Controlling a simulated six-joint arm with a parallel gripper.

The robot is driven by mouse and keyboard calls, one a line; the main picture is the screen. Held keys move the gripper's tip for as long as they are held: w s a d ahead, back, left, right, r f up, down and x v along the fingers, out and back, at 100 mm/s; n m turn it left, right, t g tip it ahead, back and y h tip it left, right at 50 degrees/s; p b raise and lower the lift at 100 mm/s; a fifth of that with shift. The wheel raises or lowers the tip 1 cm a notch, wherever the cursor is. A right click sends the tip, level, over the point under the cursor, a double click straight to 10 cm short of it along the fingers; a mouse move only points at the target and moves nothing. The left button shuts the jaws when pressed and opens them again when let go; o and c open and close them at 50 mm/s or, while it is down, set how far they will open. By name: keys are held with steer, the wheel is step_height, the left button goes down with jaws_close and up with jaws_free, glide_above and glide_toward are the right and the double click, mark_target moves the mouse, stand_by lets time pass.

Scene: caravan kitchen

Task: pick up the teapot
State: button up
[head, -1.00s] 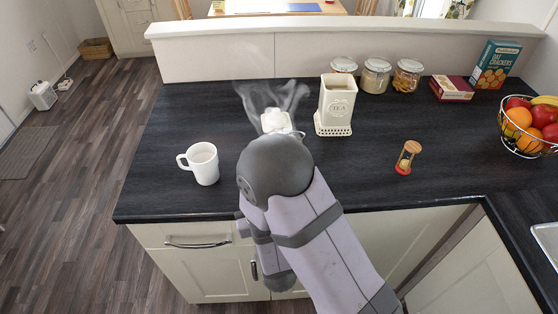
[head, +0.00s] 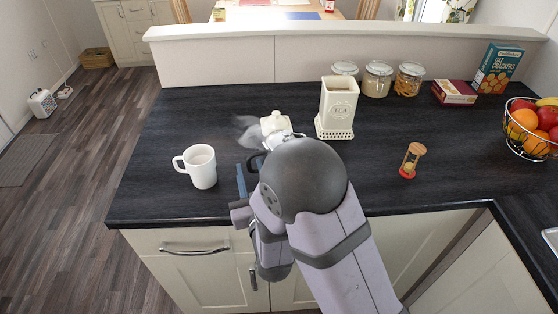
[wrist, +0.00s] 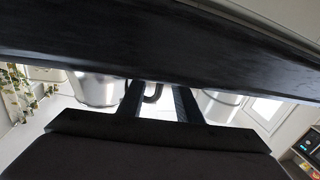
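The teapot (head: 276,123) is white with a knobbed lid. It stands upright on the dark worktop, with steam at its left; its lower part is hidden behind my wrist. My gripper is mostly hidden by the wrist in the head view, with one blue-grey finger showing left of it. In the wrist view my gripper (wrist: 160,100) has its two fingers apart. A dark curved handle (wrist: 153,93) shows between them, with gaps visible. A pale, shiny body (wrist: 96,89) is left of the fingers; I cannot tell for sure that it is the teapot.
A white mug (head: 202,167) stands left of my gripper. A low wall (head: 350,50) backs the worktop.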

steer(key=shift+w+a, duration=0.15)
steer(key=shift+w, duration=0.7)
steer(key=shift+c, duration=0.6)
jaws_close()
steer(key=shift+r, duration=0.1)
